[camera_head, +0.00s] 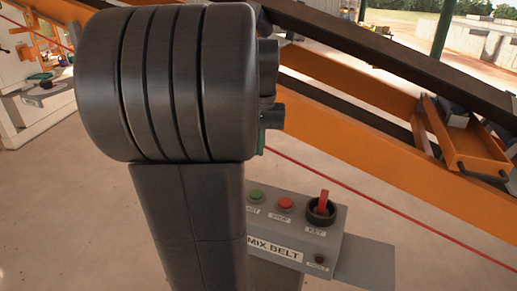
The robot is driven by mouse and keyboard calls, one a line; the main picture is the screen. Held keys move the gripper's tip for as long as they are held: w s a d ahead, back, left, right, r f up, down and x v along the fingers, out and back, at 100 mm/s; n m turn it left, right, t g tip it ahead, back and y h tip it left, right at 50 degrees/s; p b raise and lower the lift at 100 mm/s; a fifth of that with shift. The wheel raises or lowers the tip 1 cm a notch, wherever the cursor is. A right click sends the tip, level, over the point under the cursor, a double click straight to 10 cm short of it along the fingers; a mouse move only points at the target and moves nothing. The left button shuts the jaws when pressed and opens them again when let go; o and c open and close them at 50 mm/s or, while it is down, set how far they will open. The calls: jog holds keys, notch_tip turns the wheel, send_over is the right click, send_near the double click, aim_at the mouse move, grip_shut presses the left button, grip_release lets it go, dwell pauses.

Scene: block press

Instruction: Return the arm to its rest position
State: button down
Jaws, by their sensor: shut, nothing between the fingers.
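My arm fills the left and middle of the head view as a thick dark grey column with a wide ribbed joint on top. Dark parts stick out at the right side of that joint. My gripper does not show in this view, so its place cannot be seen. Behind the arm stands a grey control box (330,247) labelled "MIX BELT". It carries a green button (256,195), a red stop button (286,203) and a red key switch (322,205). The arm hides the box's left part.
An orange conveyor frame (350,128) with a dark rail slopes down to the right behind the box. A red cord (380,202) runs along below it. An orange bracket (470,150) hangs at right. A white bench (40,105) stands far left. The lower-left floor is clear.

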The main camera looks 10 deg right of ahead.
jog(key=shift+f, duration=0.1)
dwell(0.3)
send_over(258, 193)
notch_tip(258, 193, down, 8)
jog(key=shift+s, duration=0.1)
jog(key=f+b, duration=0.1)
jog(key=b, duration=0.2)
notch_tip(258, 193, up, 9)
jog(key=shift+f, duration=0.15)
dwell(0.4)
